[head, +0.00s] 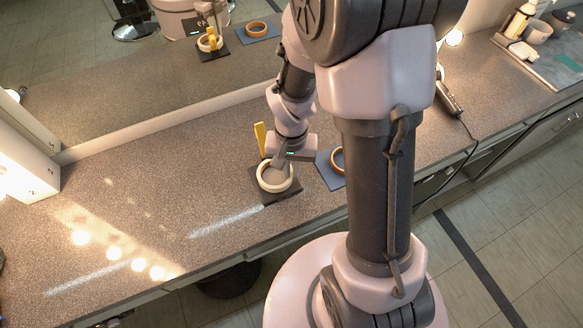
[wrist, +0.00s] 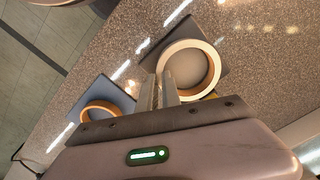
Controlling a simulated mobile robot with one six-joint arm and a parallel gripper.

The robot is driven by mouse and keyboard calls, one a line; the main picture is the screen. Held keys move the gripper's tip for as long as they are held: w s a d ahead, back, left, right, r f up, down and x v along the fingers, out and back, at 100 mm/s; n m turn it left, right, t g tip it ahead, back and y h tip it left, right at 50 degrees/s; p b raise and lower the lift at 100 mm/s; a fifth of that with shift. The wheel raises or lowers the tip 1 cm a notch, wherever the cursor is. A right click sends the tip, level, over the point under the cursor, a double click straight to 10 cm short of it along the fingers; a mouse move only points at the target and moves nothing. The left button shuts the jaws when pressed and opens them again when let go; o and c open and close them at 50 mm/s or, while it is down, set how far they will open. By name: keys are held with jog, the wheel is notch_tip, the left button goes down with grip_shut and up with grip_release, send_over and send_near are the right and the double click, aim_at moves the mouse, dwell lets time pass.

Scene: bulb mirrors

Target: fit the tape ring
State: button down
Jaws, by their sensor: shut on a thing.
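A cream tape ring (head: 275,191) lies over a dark square plate (head: 296,193) on the counter. In the wrist view the ring (wrist: 217,66) encircles a pale grey round area, and the plate (wrist: 205,27) shows beyond it. I cannot tell whether the ring rests fully flat. A yellow upright piece (head: 260,138) stands just outside the ring on its mirror side. My gripper (head: 277,162) reaches down to the ring's far rim; in the wrist view its fingers (wrist: 165,84) are shut on the ring's wall. The fingers hide a little of the rim.
A blue mat (head: 328,175) with a tan ring (head: 333,161) lies right of the plate, partly hidden by my arm. A large mirror (head: 110,85) backs the counter (head: 150,200). A dark corded tool (head: 449,97) lies farther right.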

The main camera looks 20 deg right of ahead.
jog(key=shift+f+b, duration=0.4)
jog(key=shift+f, duration=0.1)
jog(key=c, duration=1)
grip_release()
jog(key=shift+r+p, duration=2.5)
jog(key=shift+r, duration=0.55)
notch_tip(320, 180, up, 17)
jog(key=p, duration=0.6)
jog(key=shift+r, duration=0.2)
